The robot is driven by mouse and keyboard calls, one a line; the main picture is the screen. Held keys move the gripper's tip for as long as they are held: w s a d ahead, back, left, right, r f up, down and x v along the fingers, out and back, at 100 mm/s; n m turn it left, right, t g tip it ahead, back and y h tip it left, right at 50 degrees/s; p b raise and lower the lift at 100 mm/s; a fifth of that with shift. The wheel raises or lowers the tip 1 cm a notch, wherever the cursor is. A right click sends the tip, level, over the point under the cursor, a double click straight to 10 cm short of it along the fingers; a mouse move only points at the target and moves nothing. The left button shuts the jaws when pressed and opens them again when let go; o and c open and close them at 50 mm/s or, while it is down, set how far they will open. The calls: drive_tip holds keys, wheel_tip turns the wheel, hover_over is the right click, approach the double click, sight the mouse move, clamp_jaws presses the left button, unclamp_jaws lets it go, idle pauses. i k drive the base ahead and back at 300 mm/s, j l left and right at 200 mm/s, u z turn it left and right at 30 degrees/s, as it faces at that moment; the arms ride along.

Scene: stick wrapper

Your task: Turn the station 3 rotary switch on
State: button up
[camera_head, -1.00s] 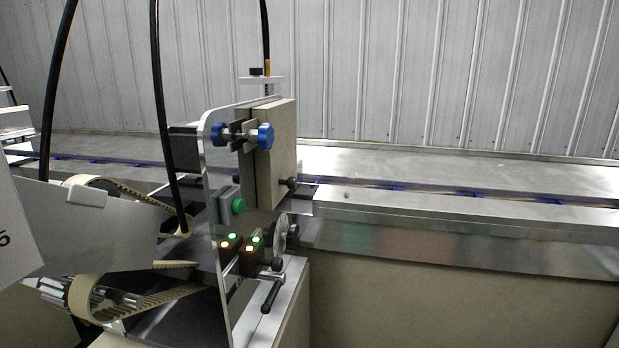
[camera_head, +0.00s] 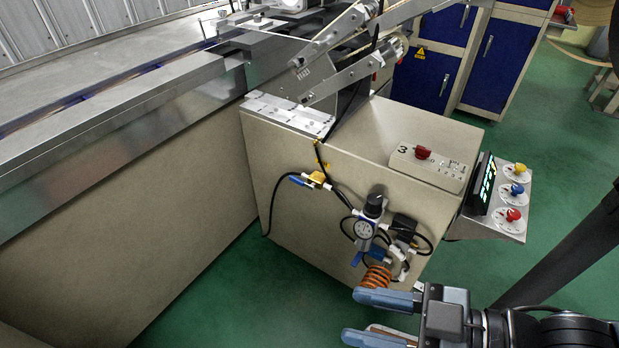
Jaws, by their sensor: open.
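The station 3 switch box (camera_head: 434,169) is a pale box marked "3" on top of the beige machine cabinet, right of centre. Its red rotary switch (camera_head: 422,152) stands on the box's top face; I cannot tell its exact setting. My gripper (camera_head: 365,317) is at the bottom right, with two blue-grey fingers spread apart and pointing left. It appears lower in the picture than the switch, apart from it and empty. A pale strip shows between the fingers, partly hidden.
A side panel with yellow, blue and red knobs (camera_head: 513,194) and a lit display (camera_head: 481,184) juts out right of the box. Green floor (camera_head: 240,300) is clear at front left.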

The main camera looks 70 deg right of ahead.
sight(422, 152)
drive_tip(key=j+z, duration=0.15)
drive_tip(key=z, duration=0.35)
drive_tip(key=j+z, duration=0.15)
drive_tip(key=z, duration=0.35)
drive_tip(key=j+z, duration=0.15)
drive_tip(key=z, duration=0.3)
drive_tip(key=j+z, duration=0.1)
drive_tip(key=z, duration=0.4)
drive_tip(key=k+l+z, duration=0.55)
drive_tip(key=l+z, duration=0.2)
